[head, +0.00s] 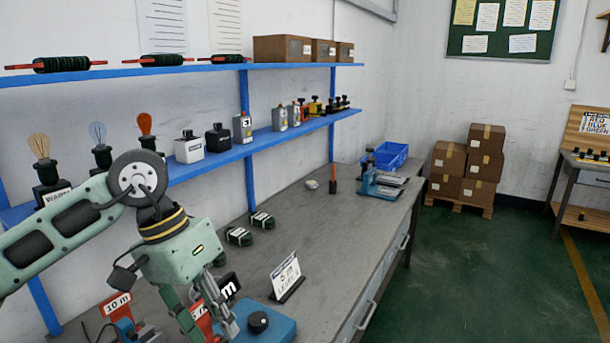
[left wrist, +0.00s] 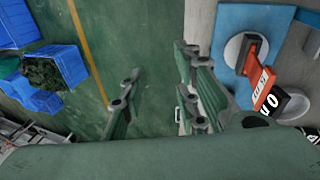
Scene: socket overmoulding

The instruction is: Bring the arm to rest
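My left arm comes in from the left in the head view, and its gripper (head: 215,325) hangs down over the front of the workbench (head: 330,225). In the left wrist view the two fingers of this gripper (left wrist: 160,100) stand apart with nothing between them, so it is open and empty. Green floor shows through the gap. A blue device (head: 275,328) with a black knob is close beside the gripper; the arm partly hides it. In the left wrist view a blue plate (left wrist: 240,25) with a red labelled part (left wrist: 260,80) lies right of the fingers. My right gripper is not in view.
Blue shelves (head: 250,145) with bulbs, bottles and boxes run along the wall. A small sign (head: 287,277) and dark green coils (head: 239,236) stand on the bench. A blue-grey device (head: 382,183) and a blue bin (head: 390,155) are at its far end. The bench middle is clear.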

